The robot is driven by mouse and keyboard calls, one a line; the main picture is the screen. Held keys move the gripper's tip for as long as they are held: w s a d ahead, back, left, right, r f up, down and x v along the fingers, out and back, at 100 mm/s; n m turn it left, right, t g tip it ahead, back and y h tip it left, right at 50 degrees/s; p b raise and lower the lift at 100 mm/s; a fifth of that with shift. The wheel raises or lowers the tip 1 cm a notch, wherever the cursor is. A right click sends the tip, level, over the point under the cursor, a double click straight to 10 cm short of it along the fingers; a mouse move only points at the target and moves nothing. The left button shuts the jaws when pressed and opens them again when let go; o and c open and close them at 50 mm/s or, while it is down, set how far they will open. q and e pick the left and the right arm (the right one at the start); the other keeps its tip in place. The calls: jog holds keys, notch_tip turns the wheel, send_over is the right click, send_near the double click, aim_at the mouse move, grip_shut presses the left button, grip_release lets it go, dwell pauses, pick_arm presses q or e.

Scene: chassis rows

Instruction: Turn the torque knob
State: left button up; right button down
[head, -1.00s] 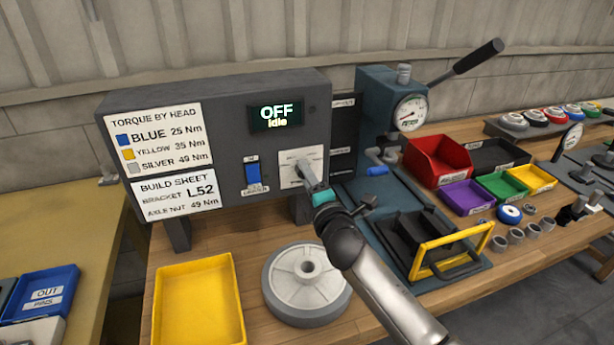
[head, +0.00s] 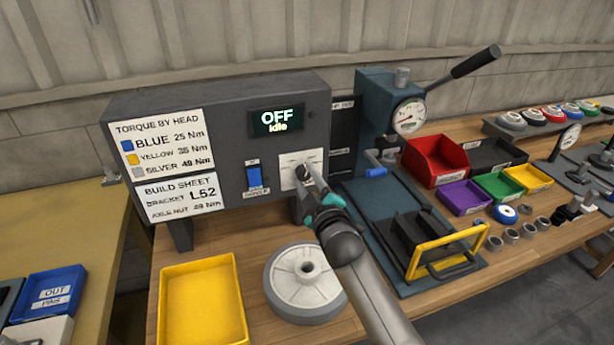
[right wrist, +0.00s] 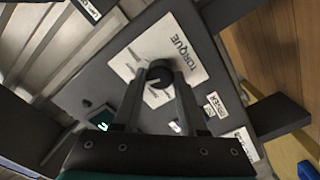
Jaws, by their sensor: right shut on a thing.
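The torque knob is a dark round knob on a white plate (head: 290,166) on the front of the grey control box (head: 225,110). In the right wrist view the knob (right wrist: 159,73) sits between my fingertips, on the plate (right wrist: 178,45) lettered TORQUE. My right gripper (head: 304,174) is at the plate and shut on the knob, hiding most of it in the head view. The gripper also shows in the right wrist view (right wrist: 160,78). The display (head: 276,121) reads OFF, idle. My left gripper is in neither view.
A blue rocker switch (head: 254,177) is just left of the plate. A grey wheel (head: 303,283) and a yellow tray (head: 203,305) lie on the bench below. A teal press (head: 376,110) with a yellow-framed guard (head: 447,254) stands to the right.

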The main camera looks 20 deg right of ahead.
jog(key=shift+m, duration=0.6)
jog(key=shift+c, duration=2.2)
grip_release()
jog(key=shift+s, duration=0.1)
jog(key=s+p, duration=0.2)
jog(key=s, duration=1.3)
jog(key=shift+d, duration=0.25)
